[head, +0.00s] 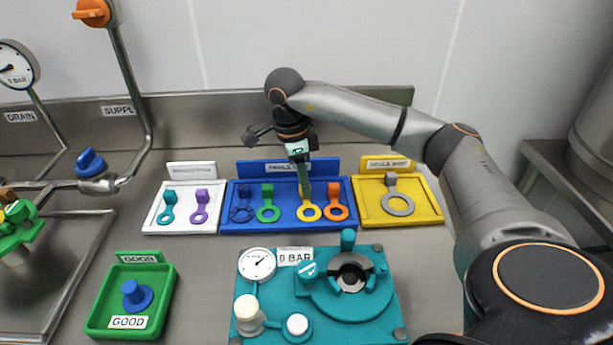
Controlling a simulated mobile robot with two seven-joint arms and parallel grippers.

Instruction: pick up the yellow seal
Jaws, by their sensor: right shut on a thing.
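The yellow seal (309,212) is a flat ring with an upright tab, in the blue tray (288,230). My right gripper (304,188) comes down from above and is shut on the seal's tab. The fingers hide most of the tab. The ring still appears at tray level among the other seals; I cannot tell whether it touches the tray floor. My left gripper is not in view.
In the blue tray, a green seal (268,210) lies left of the yellow one and an orange seal (336,208) close on its right. A white tray (150,220) and a yellow tray (438,212) flank it. A teal fixture (260,292) stands in front, with a green tray (160,300) at left.

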